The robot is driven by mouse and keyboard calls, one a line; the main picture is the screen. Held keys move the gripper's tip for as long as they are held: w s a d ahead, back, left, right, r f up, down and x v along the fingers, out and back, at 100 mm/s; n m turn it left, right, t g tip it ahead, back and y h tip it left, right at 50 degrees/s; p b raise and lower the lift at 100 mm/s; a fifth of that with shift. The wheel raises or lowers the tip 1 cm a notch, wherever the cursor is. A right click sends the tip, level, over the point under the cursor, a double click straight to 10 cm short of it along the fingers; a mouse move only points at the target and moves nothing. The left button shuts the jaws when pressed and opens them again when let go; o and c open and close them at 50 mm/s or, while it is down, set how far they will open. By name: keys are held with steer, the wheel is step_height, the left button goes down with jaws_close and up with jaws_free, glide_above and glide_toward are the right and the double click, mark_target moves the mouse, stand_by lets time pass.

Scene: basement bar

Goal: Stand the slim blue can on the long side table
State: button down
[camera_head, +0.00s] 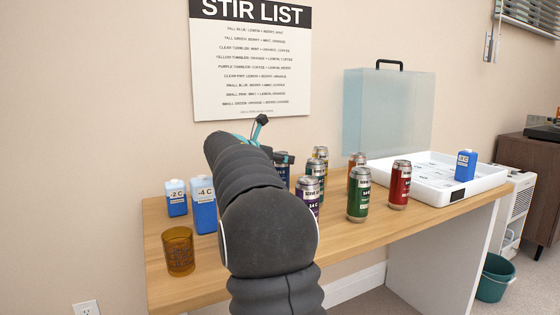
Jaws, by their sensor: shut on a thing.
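A dark blue can (283,174) shows only in part, just under my gripper (284,158) and behind my arm. My gripper is mostly hidden by the arm but appears shut on this can, over the back middle of the long side table (345,240). The can's base is hidden, so I cannot tell whether it touches the wooden top.
Several cans stand right of my arm, including a purple can (308,194), a green can (359,195) and a red can (399,185). Blue cold packs (204,211) and an amber tumbler (178,252) stand left. A white tray (440,192) fills the right end.

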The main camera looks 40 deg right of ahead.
steer(key=shift+c, duration=2.1)
jaws_free()
steer(key=v, duration=1.2)
steer(key=shift+p, duration=0.45)
